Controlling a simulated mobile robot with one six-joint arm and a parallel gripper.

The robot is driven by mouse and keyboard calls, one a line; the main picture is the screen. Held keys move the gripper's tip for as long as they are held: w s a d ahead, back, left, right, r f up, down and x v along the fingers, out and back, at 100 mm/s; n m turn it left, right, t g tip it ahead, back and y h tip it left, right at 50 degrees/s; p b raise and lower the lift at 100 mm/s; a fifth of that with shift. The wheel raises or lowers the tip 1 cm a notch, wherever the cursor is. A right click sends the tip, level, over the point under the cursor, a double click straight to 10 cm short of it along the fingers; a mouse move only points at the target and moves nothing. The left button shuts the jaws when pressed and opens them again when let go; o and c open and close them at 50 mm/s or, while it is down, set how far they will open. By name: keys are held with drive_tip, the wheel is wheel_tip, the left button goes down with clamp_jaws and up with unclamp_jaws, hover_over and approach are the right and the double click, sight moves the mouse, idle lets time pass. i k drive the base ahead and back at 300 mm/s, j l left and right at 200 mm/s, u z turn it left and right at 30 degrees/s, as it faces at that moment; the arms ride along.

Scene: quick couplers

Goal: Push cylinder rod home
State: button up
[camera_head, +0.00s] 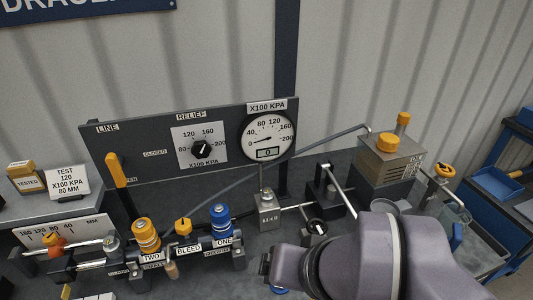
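A bright metal rod (91,265) lies at the bench's lower left, beside a dark cylinder body at the picture's lower edge. A second bright rod with an orange knob (54,241) lies behind it. I cannot tell for sure which is the cylinder rod. A white MM scale (62,232) stands behind them. My gripper (267,264) is at the lower middle, at the end of my purple-grey arm, well right of the rods. Only a small dark part of it shows; the wrist hides the fingers. Nothing is seen held.
Blue ONE (221,221) and orange TWO (146,235) couplers and a yellow BLEED knob (183,226) stand between the rods and my gripper. A gauge panel (140,143) with a yellow lever (116,170) rises behind. A pump block (386,165) stands right. A TEST card (67,182) stands left.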

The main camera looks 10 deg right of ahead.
sight(62, 269)
drive_tip(key=u, duration=1.5)
